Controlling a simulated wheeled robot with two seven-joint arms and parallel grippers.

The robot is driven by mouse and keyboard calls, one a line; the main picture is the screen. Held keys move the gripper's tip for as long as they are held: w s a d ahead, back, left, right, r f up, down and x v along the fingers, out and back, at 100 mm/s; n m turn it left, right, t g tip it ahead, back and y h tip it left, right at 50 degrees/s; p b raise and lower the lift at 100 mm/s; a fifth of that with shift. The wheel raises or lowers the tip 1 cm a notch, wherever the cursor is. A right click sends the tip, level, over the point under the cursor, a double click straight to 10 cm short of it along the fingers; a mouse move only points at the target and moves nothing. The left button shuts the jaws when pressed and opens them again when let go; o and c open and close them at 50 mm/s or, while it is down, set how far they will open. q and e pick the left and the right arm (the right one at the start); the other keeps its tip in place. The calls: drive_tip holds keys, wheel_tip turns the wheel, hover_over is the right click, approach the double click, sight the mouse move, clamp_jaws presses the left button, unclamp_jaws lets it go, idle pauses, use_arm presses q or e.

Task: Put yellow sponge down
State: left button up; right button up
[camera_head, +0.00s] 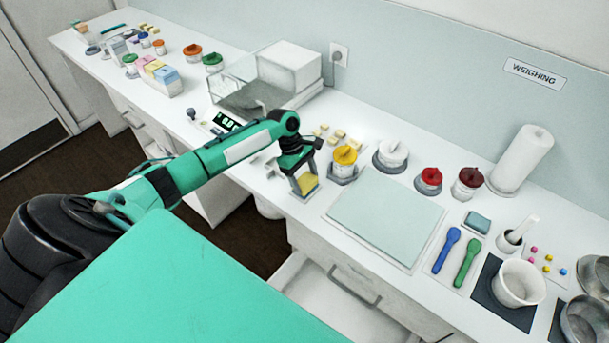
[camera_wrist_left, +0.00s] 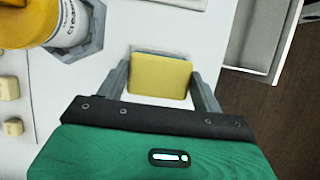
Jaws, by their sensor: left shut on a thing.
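The yellow sponge (camera_wrist_left: 160,75) is between the two fingers of my left gripper (camera_wrist_left: 162,80) in the left wrist view, with a finger against each side. In the head view the sponge (camera_head: 307,183) shows low between the fingers of the left gripper (camera_head: 304,180), at the front edge of the white counter. A thin bluish edge shows along the sponge's far side in the wrist view. I cannot tell whether the sponge touches the counter. My right gripper is in neither view.
A yellow-lidded jar (camera_head: 345,158) stands just right of the gripper, and also shows in the wrist view (camera_wrist_left: 70,22). Small cream blocks (camera_head: 338,134) lie behind. A pale green mat (camera_head: 388,215) lies to the right. An open drawer (camera_head: 330,290) sticks out below the counter.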

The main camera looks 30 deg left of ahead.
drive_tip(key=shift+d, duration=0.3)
use_arm(q)
drive_tip(key=o, duration=0.9)
drive_tip(key=shift+f, duration=0.15)
drive_tip(key=shift+a+r, duration=0.1)
drive_tip(key=shift+r, duration=0.25)
drive_tip(key=b+v, duration=0.3)
drive_tip(key=v, duration=0.8)
drive_tip(key=shift+r, duration=0.35)
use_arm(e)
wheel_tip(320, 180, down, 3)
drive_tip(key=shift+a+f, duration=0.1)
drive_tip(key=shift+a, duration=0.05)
